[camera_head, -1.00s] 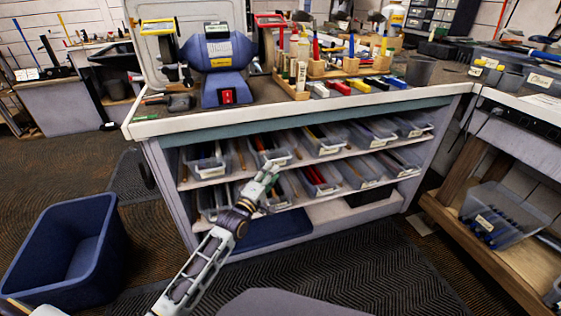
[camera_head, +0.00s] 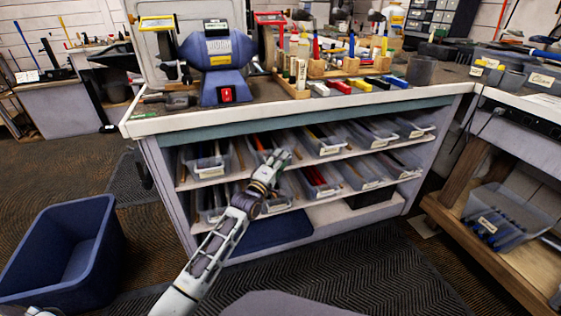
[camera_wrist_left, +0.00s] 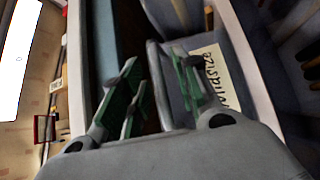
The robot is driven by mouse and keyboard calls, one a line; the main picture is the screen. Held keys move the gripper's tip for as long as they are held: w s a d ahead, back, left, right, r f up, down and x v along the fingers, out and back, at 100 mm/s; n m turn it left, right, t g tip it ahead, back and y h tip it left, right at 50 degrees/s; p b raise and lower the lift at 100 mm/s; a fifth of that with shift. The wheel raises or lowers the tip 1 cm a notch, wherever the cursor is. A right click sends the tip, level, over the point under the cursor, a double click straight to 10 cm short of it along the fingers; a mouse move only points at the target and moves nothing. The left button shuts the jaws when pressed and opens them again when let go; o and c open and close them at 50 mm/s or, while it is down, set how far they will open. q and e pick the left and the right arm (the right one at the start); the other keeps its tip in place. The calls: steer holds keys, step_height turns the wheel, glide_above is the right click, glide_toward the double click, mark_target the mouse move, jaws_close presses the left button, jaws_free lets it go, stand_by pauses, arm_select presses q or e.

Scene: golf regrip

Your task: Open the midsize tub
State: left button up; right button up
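The midsize tub, a clear grey bin with a "MIDSIZE" label, shows close up in the left wrist view (camera_wrist_left: 207,75). In the head view it appears to be the upper-shelf tub (camera_head: 262,143) behind my left gripper, which hides its front. My left gripper (camera_head: 284,156) is at the front of that tub. In the left wrist view my left gripper (camera_wrist_left: 154,62) has its green-padded fingers apart, with an edge of the tub's wall seen between them. I cannot tell whether they touch it. My right gripper is not in view.
Other clear tubs (camera_head: 208,166) sit close on both sides and on the lower shelf (camera_head: 330,207). The worktop edge (camera_head: 300,117) overhangs them. A blue grinder (camera_head: 222,82) and a tool rack stand on top. A blue bin (camera_head: 70,250) stands at left.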

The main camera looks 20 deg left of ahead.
arm_select(q)
steer(key=shift+w+d, duration=0.1)
steer(key=shift+w, duration=0.25)
jaws_close()
stand_by(0.3)
